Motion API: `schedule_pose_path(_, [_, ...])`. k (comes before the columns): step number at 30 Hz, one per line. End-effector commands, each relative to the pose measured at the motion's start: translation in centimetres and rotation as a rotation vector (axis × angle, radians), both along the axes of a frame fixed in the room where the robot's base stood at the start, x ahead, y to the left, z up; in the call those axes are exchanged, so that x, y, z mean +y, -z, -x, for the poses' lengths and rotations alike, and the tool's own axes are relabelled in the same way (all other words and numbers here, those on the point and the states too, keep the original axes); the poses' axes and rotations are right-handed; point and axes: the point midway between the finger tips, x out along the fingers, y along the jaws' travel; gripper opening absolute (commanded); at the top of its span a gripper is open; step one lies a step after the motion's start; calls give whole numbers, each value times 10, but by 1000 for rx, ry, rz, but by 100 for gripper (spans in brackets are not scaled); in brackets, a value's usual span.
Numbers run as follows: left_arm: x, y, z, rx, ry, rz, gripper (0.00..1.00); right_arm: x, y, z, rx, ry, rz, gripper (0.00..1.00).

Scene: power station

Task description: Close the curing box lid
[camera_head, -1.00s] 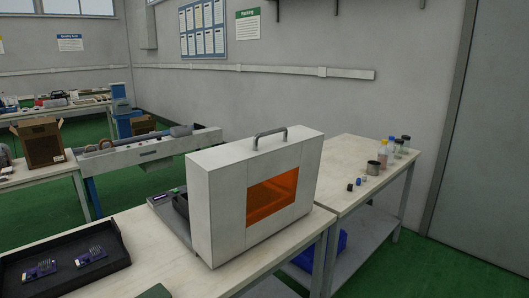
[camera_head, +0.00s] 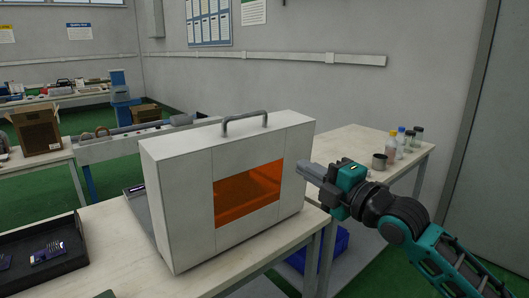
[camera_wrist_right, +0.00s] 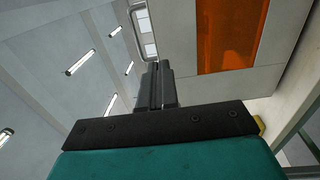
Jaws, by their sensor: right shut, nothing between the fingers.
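The curing box lid (camera_head: 235,185) is a thick white panel with an orange window (camera_head: 248,195) and a grey handle (camera_head: 245,122) on top. It stands upright on the table. A low grey part of the box (camera_head: 138,203) shows behind its left edge; the rest is hidden. My right gripper (camera_head: 301,169) is shut and empty, with its tips at the lid's right edge. Contact cannot be told. In the right wrist view, the closed fingers (camera_wrist_right: 155,85) point along the lid (camera_wrist_right: 185,50), with the orange window on the right. My left gripper is out of view.
The wooden table (camera_head: 190,280) is bare in front of the lid. A black tray (camera_head: 75,262) with electronic parts lies at left. A metal cup (camera_head: 379,161) and several bottles (camera_head: 400,145) stand on the table behind my right arm.

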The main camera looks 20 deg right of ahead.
Motion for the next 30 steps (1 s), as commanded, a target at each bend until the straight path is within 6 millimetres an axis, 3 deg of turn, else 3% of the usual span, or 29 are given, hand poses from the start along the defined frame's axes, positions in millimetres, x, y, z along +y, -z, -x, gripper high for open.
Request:
schedule_pose_path(5, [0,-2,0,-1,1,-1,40,6,-4,-17,-3,1,-1,0])
schedule_pose_path(21, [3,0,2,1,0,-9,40,40,-11,-108,0,0,-3,0])
schedule_pose_path(30, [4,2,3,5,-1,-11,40,47,-11,-128,1,-1,0,0])
